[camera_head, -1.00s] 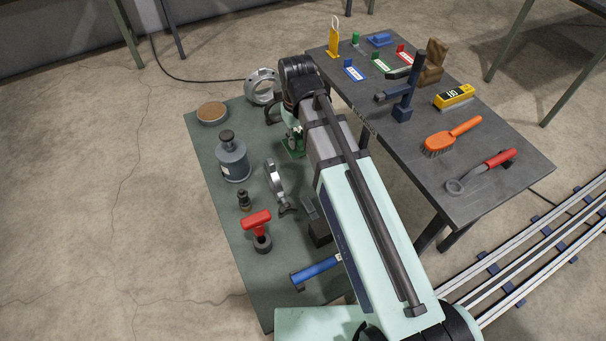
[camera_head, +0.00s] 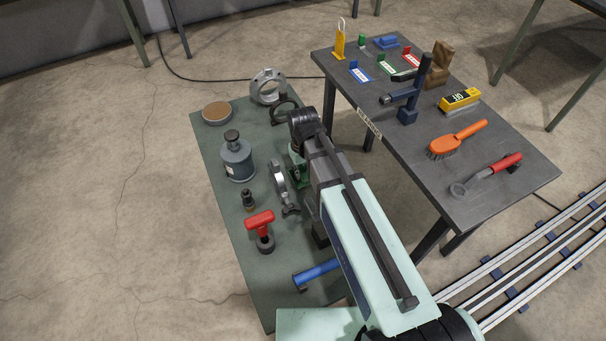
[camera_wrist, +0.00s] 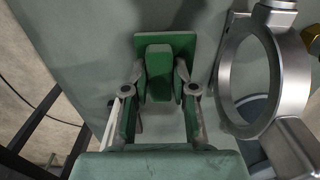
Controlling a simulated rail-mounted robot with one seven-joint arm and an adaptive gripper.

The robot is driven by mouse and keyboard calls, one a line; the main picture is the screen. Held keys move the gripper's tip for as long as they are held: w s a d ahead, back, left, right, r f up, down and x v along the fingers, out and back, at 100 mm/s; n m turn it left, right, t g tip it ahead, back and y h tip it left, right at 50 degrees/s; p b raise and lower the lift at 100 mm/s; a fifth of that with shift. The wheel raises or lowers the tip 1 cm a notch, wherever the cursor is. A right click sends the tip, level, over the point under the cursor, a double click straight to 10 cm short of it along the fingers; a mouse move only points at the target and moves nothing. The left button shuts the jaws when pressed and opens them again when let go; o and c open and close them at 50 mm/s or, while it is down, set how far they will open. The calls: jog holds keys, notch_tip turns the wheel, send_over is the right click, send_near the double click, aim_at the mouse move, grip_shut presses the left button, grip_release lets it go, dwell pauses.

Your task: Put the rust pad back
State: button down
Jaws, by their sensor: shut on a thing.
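A green pad with a raised green block as its grip (camera_wrist: 158,75) is in the middle of the wrist view. I take it to be the rust pad. My gripper (camera_wrist: 160,85) is shut on the block, one finger on each side. In the head view the pad (camera_head: 299,176) is mostly hidden by my wrist, over the green-topped low table (camera_head: 213,160). I cannot tell whether it touches the table.
A metal ring clamp (camera_wrist: 270,75) is close right of my gripper. A blue-grey pot (camera_head: 237,162), a round brown-topped disc (camera_head: 216,112) and a red-handled tool (camera_head: 261,223) stand leftward. The dark table (camera_head: 470,195) at right holds a brush (camera_head: 456,140) and coloured holders.

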aim_at(303, 171)
jog(key=shift+f, duration=1.1)
jog(key=shift+f, duration=0.2)
jog(key=c, duration=0.9)
grip_release()
jog(key=shift+c, duration=0.2)
jog(key=shift+r, duration=0.15)
notch_tip(303, 171, up, 12)
notch_tip(303, 171, down, 12)
jog(key=shift+r, duration=1.2)
